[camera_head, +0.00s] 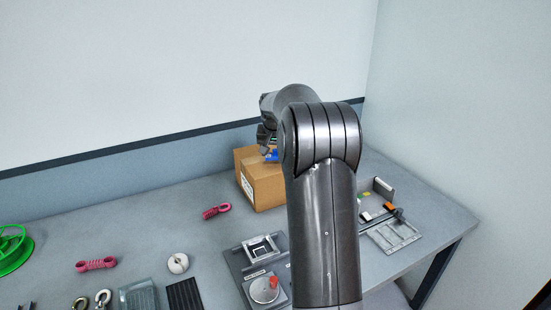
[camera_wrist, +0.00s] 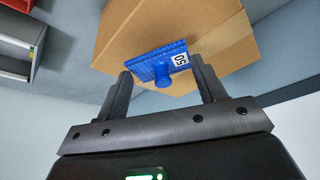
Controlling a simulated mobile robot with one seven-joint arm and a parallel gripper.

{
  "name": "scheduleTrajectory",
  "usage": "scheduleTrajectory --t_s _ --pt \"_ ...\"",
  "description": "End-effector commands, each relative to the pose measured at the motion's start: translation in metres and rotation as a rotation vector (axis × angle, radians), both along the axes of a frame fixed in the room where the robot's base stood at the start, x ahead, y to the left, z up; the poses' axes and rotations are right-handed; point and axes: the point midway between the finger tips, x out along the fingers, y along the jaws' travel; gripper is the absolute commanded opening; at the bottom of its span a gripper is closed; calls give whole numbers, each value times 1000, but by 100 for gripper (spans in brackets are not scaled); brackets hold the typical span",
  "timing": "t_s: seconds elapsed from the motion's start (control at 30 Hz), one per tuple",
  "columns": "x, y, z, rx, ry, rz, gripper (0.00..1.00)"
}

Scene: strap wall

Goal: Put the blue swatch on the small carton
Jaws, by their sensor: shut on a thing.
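The small carton (camera_head: 263,187) is a brown cardboard box at the back of the table, partly hidden by my arm in the head view. It also shows in the wrist view (camera_wrist: 185,25), beyond my fingers. My gripper (camera_wrist: 160,82) is shut on the blue swatch, which sits between the fingertips. In the head view the swatch (camera_head: 271,156) is a small blue spot at the carton's top. I cannot tell whether it touches the carton.
A grey fixture (camera_head: 263,262) with a round dish lies in front of the carton. Pink pieces (camera_head: 97,265) and a white spool (camera_head: 178,263) lie to the left. A green reel (camera_head: 14,250) stands far left. A grey tray (camera_head: 396,234) lies to the right.

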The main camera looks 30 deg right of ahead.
Motion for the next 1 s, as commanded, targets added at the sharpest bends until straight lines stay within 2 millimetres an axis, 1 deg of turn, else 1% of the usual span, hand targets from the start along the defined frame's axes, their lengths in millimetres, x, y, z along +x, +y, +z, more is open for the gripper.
scheduleTrajectory --t_s 0.03,0.1,0.2,0.53,0.57,0.6,0.83,1.0 --pt "-1 0 -9 2 3 0 41" --pt "-1 0 -20 0 3 1 41" --pt "0 0 -28 1 1 0 41" --pt "0 0 -31 0 0 0 41" --pt "0 0 -32 0 0 0 64" --pt "0 0 -32 0 0 0 68" --pt "0 0 -31 0 0 0 86" --pt "0 0 -31 0 0 0 86"
